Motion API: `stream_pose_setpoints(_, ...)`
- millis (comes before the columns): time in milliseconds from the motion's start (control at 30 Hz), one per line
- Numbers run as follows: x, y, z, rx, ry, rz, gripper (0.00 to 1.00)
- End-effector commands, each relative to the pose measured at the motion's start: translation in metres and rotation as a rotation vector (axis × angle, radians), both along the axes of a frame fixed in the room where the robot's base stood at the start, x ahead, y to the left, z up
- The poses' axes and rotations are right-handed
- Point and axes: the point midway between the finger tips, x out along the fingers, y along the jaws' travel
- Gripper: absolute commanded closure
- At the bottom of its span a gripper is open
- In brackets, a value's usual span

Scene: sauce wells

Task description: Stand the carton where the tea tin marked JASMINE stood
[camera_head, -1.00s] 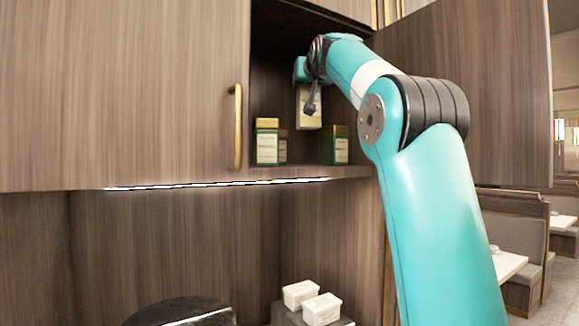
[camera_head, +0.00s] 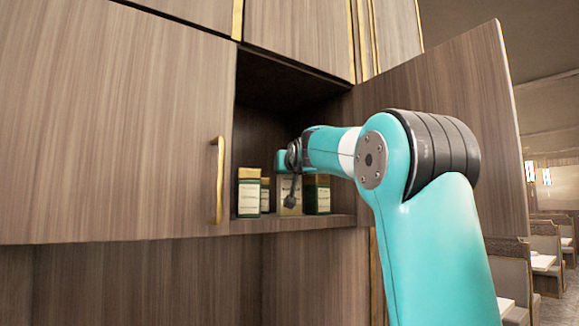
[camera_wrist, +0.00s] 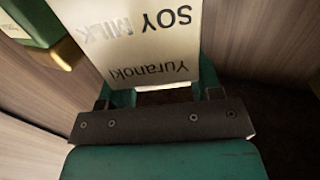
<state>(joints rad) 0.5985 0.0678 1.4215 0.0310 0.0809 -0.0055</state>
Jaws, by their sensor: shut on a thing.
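The carton (camera_head: 288,206) is pale, and its wrist-view face (camera_wrist: 150,35) reads "Yuranoki SOY MILK", upside down. My gripper (camera_wrist: 163,92) is shut on it. In the head view my gripper (camera_head: 289,172) is inside the open cupboard, with the carton low among the tins, near shelf level. I cannot tell whether it touches the shelf. Green tins with gold lids and pale labels stand at left front (camera_head: 249,195), just behind that (camera_head: 265,196), and right of the carton (camera_head: 318,195). Their labels are too small to read, so I cannot tell whether one is JASMINE.
The cupboard shelf (camera_head: 335,220) has a raised-looking front edge. The closed door with a brass handle (camera_head: 217,180) is at left; the open door (camera_head: 445,85) stands at right, behind my arm. A green tin with a gold part (camera_wrist: 30,22) is close beside the carton in the wrist view.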

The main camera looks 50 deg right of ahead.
Motion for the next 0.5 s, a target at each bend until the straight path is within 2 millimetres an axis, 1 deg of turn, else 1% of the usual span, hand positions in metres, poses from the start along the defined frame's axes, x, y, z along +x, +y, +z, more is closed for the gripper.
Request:
stream_pose_setpoints(167, -0.0003, 0.0005, 0.0019, -0.003, -0.004, 0.000, 1.00)
stream_pose_setpoints(267, -0.0003, 0.0005, -0.0011, -0.002, -0.003, 0.000, 1.00)
stream_pose_setpoints(300, 0.0001, 0.0002, -0.0031, 0.000, 0.000, 0.000, 0.39)
stream_pose_setpoints(367, 0.0002, 0.0001, -0.0020, 0.000, 0.000, 0.000, 0.25)
stream_pose_setpoints(400, 0.0002, 0.0001, -0.0020, 0.000, 0.000, 0.000, 0.16)
stream_pose_setpoints(500, 0.0001, 0.0000, -0.0019, 0.000, 0.000, 0.000, 0.16)
